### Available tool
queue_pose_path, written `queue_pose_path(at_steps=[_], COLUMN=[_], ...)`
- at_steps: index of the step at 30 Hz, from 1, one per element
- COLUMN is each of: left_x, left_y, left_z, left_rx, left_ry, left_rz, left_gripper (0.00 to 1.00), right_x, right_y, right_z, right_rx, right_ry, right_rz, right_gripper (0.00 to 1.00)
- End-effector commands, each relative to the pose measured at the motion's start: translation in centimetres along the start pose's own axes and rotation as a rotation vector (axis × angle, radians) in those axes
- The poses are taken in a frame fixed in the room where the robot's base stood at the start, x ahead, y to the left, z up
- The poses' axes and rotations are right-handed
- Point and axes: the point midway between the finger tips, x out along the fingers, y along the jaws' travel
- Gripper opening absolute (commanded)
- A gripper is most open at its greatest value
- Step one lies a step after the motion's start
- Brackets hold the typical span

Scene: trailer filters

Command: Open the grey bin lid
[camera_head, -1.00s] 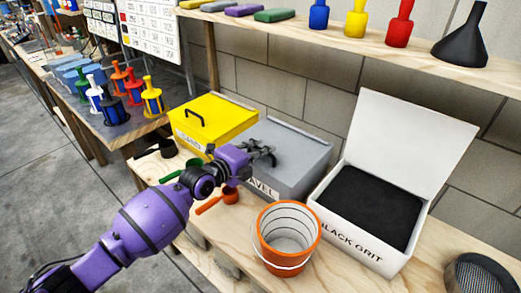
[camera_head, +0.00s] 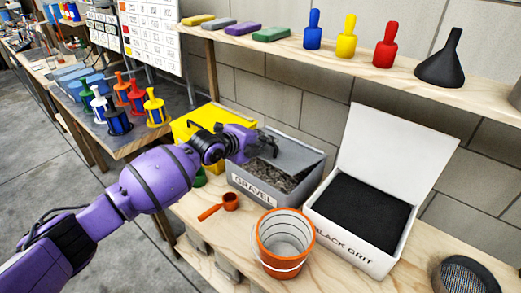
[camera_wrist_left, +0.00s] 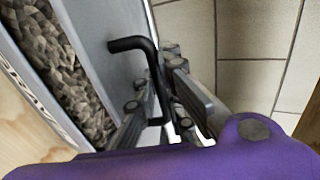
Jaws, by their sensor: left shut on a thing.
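The grey bin (camera_head: 262,201), labelled GRAVEL, stands on the bench between the yellow bin and the white bin. Its lid (camera_head: 297,151) is raised and tilted back, and grey gravel (camera_head: 262,180) shows inside. My left gripper (camera_head: 268,146) is at the raised lid. In the left wrist view, my left gripper (camera_wrist_left: 165,110) is shut on the lid's black handle (camera_wrist_left: 135,45); the gravel (camera_wrist_left: 62,65) lies to the left. The arm hides part of the lid. My right gripper is not in view.
The yellow bin (camera_head: 207,115) is shut, partly behind my arm. The white BLACK GRIT bin (camera_head: 340,245) stands open at right. An orange bucket (camera_head: 283,243) and an orange scoop (camera_head: 228,201) sit in front. A shelf (camera_head: 365,66) with brushes and a funnel runs above.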

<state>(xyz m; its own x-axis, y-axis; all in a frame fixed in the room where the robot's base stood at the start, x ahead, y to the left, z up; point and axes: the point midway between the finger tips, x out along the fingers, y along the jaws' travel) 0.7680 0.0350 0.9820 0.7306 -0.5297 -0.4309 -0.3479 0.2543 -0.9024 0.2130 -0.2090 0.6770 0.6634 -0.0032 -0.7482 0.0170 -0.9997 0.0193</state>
Motion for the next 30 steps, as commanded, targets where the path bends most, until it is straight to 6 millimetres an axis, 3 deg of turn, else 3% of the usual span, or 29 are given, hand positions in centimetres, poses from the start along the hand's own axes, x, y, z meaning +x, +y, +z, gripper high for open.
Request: queue_pose_path(at_steps=[5, 12, 30], left_x=[0.5, 1.0, 1.2], left_y=[-2.3, -4.4, -5.5], left_z=[0.1, 0.0, 0.0], left_rx=[0.001, -0.001, -0.001], left_ry=[0.000, 0.001, 0.001], left_rz=[-0.002, -0.003, -0.006], left_gripper=[0.00, 0.00, 0.00], right_x=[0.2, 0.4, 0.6], right_y=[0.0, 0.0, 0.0], right_z=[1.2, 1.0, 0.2], right_rx=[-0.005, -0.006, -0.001], right_ry=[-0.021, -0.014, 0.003], right_rz=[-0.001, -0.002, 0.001], right_gripper=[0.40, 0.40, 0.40])
